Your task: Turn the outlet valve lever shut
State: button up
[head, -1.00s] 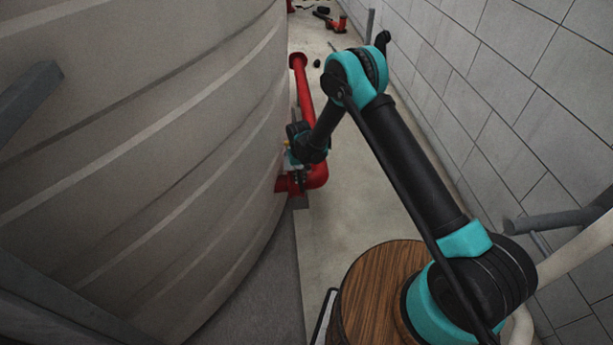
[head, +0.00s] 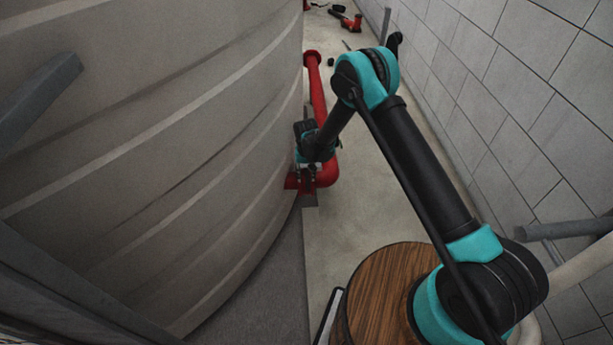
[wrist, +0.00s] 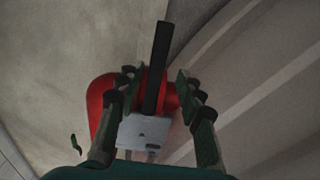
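The outlet valve lever (wrist: 158,62) is a straight dark bar standing up in the middle of the wrist view. A pale grey block (wrist: 143,131) is at its lower end. The red outlet pipe (wrist: 101,95) lies behind it and also shows in the head view (head: 318,92), running along the tank's foot. My gripper (wrist: 158,84) is open, one finger on each side of the lever, with visible gaps in this view. In the head view my gripper (head: 308,172) is at the pipe's near end by the tank, and the lever cannot be made out there.
The large ribbed tank (head: 190,150) fills the left, close beside my gripper. A grey block wall (head: 520,110) with a pipe stub (head: 565,228) bounds the right. Red fittings (head: 352,22) lie far back.

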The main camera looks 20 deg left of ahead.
jog(key=shift+r, duration=0.1)
notch_tip(320, 180, up, 12)
dwell(0.6)
dwell(0.4)
